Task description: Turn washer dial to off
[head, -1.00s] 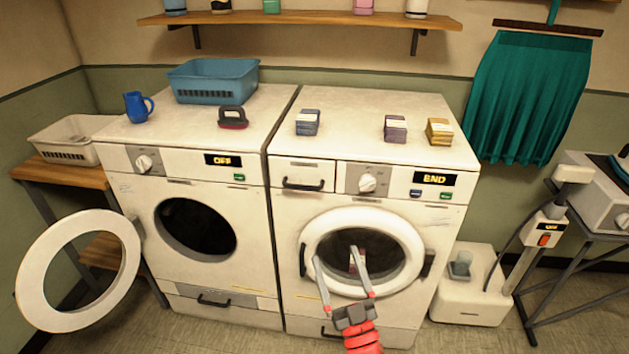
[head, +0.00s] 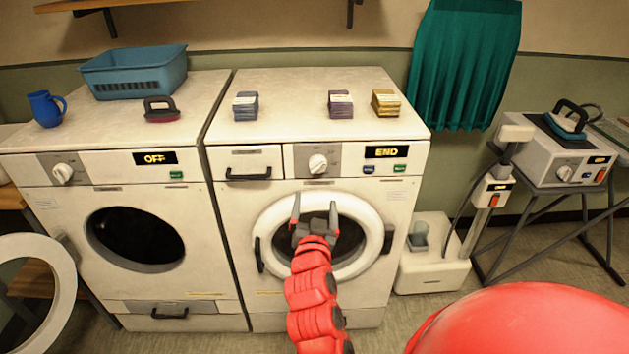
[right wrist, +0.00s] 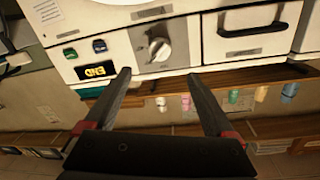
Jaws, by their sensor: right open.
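The right machine has a drawer at its upper left and a closed round door; I take it as the washer (head: 228,185). Its white dial (head: 317,163) sits on a grey panel, left of a display (head: 387,152) reading END. The dial also shows in the right wrist view (right wrist: 160,49), upside down, with its pointer slanted. My right gripper (head: 315,203) is open and empty, below the dial in the head view and in front of the door's top. In the right wrist view the gripper (right wrist: 158,76) has its fingers spread either side of the dial's line, apart from it. My left gripper is out of view.
The left machine (head: 215,230) has its door open and a display reading OFF. The washer's drawer handle (head: 248,174) sticks out left of the dial. A steam station (head: 433,265) and a metal-legged table stand at right.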

